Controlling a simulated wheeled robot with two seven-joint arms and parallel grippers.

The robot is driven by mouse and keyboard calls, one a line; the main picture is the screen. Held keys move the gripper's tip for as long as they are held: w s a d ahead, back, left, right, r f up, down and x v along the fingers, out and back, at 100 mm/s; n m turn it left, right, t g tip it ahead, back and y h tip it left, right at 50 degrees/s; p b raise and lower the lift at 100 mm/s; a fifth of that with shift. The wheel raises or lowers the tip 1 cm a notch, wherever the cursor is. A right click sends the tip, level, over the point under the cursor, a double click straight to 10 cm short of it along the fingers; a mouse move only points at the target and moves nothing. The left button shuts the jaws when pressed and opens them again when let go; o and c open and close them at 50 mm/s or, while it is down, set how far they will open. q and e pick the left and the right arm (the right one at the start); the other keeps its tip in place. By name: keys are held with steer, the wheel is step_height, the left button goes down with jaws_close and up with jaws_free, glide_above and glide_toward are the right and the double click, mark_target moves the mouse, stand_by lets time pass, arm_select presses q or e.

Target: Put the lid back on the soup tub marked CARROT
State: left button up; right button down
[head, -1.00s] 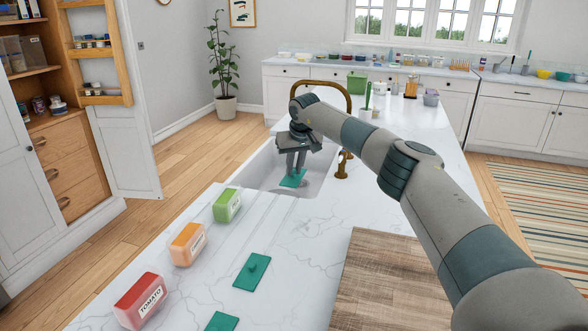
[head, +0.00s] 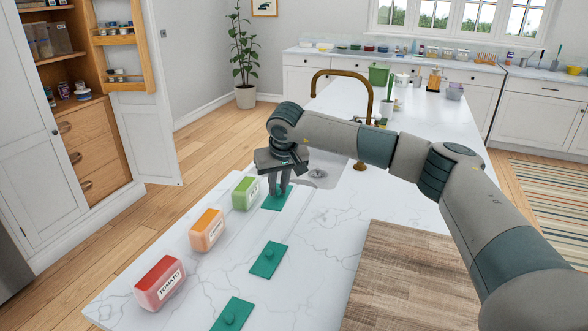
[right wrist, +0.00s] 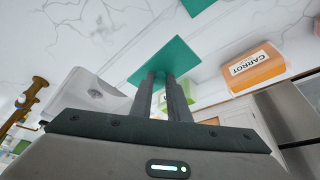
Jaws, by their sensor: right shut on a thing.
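My right gripper (head: 279,190) is shut on a teal lid (head: 274,203), held beside the green tub (head: 245,193). In the right wrist view the fingers (right wrist: 163,85) grip this lid (right wrist: 165,60) near its middle. The orange tub marked CARROT (head: 207,231) stands in the middle of a row of three; its label also reads in the right wrist view (right wrist: 257,68). The tub shows no lid. The red TOMATO tub (head: 160,282) is nearest.
The marble counter (head: 310,260) is clear between the lids and a wooden board (head: 395,285) on the right. Behind my gripper are the sink (head: 320,178) and a tall brass tap (head: 344,74). The counter's left edge runs close to the tubs.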

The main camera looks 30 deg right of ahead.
steer(key=s+a+f, duration=0.1)
steer(key=s+a, duration=0.4)
steer(key=s, duration=0.5)
steer(key=s+a+f+n, duration=0.1)
steer(key=s+a, duration=0.5)
steer(key=s, duration=0.5)
steer(key=shift+s+f+y, duration=0.2)
steer(key=shift+s+y, duration=0.05)
steer(key=shift+y, duration=0.05)
arm_select(q)
steer(key=shift+a, duration=0.15)
arm_select(e)
steer(key=shift+a, duration=0.1)
